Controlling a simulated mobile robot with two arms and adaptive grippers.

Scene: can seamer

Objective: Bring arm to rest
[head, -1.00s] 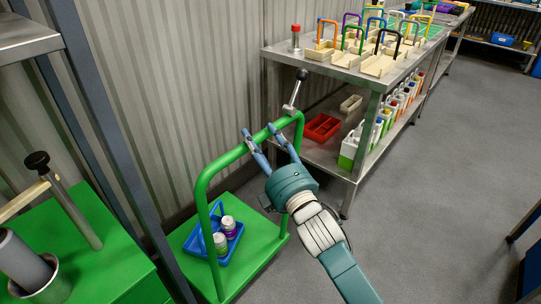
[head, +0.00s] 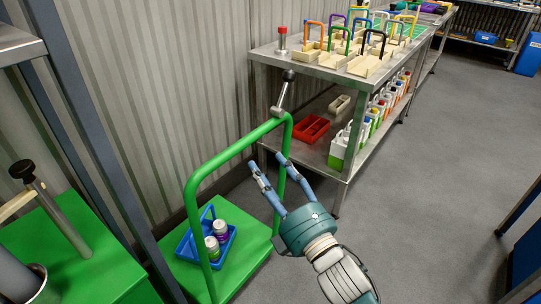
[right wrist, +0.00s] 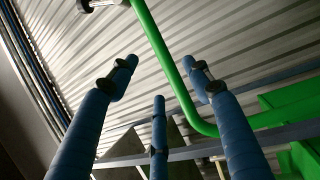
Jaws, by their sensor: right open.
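My right gripper (head: 268,168) is open and empty in the head view, to the right of the upright handle of the green cart (head: 237,148). Its fingers point up and to the left, toward the handle. In the right wrist view my right gripper (right wrist: 165,75) shows its blue fingers spread apart with nothing between them. The green handle bar (right wrist: 160,50) passes beyond the fingertips there; I cannot tell the exact gap. My left gripper is in neither view.
A blue tote (head: 190,246) with two jars (head: 221,230) sits on the cart's base. A lever with a black knob (head: 289,75) stands at the handle's corner. A steel table (head: 330,75) with several wooden caddies is behind. Grey floor at the right is free.

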